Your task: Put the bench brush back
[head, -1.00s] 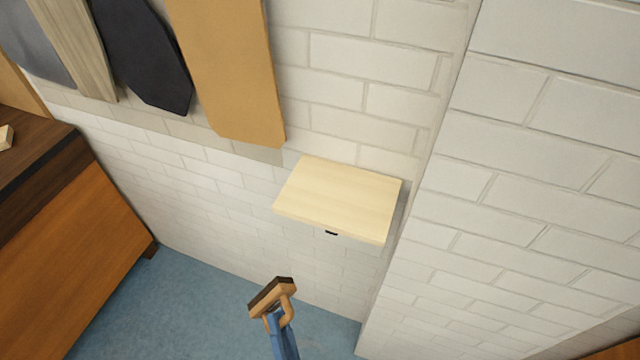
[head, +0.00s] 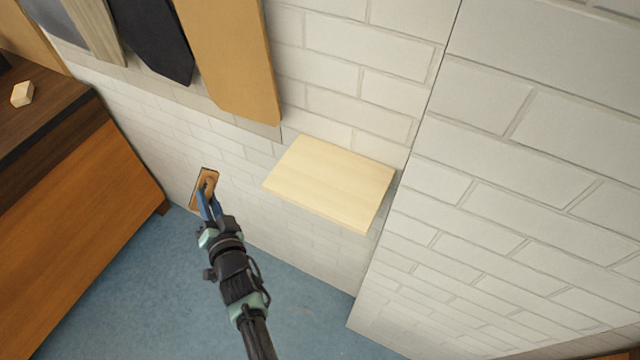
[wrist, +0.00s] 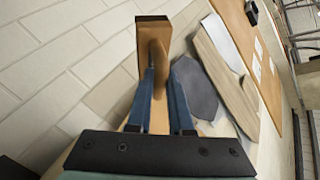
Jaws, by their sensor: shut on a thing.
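The bench brush (head: 208,176) has a tan wooden block and a looped wooden handle. My gripper (head: 208,201) is shut on its handle, left of and a little below the pale wooden shelf (head: 330,183) in the head view. The brush appears in front of the white brick wall, apart from the shelf. In the wrist view the brush block (wrist: 152,30) stands beyond the blue fingers of my gripper (wrist: 158,85), with the handle between them. The bristles are mostly hidden from both views.
An orange-brown cabinet with a dark top (head: 45,125) stands at left, bearing a small pale block (head: 22,93). Long tan (head: 230,60) and dark (head: 150,40) panels hang on the wall above. A white brick wall (head: 530,150) juts out at right. Blue floor (head: 150,290) is open below.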

